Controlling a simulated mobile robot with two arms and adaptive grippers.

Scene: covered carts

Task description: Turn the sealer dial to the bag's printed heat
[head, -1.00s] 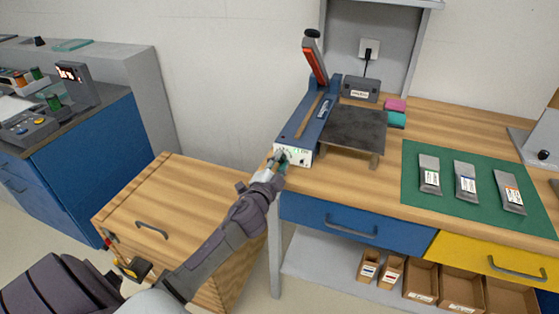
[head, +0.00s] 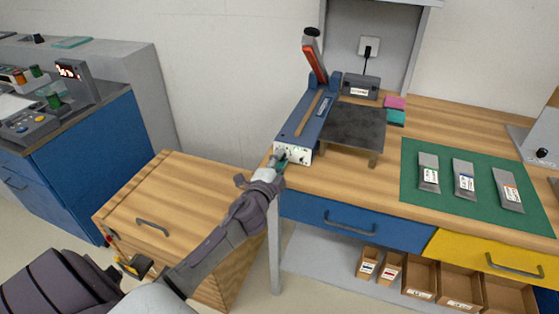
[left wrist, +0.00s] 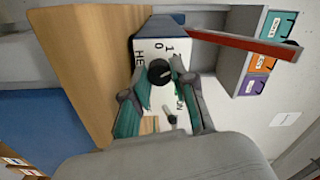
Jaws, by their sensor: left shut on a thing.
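The blue sealer (head: 305,125) stands at the left end of the wooden bench with its red-orange lever arm raised. Its white front panel (head: 298,155) faces me. In the left wrist view the black round dial (left wrist: 159,72) sits on this panel, beside partly covered print. My left gripper (head: 280,160) is at the panel, its teal-padded fingers (left wrist: 160,78) either side of the dial and shut on it. The dial's exact setting is too small to read. Three silver bags, with green (head: 428,172), blue (head: 465,179) and orange (head: 508,190) labels, lie apart on the green mat (head: 475,212). My right gripper is out of view.
A dark plate (head: 355,124) on a stand is right of the sealer. A wooden cabinet (head: 180,200) stands below my left arm. Cardboard boxes (head: 420,279) fill the lower shelf.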

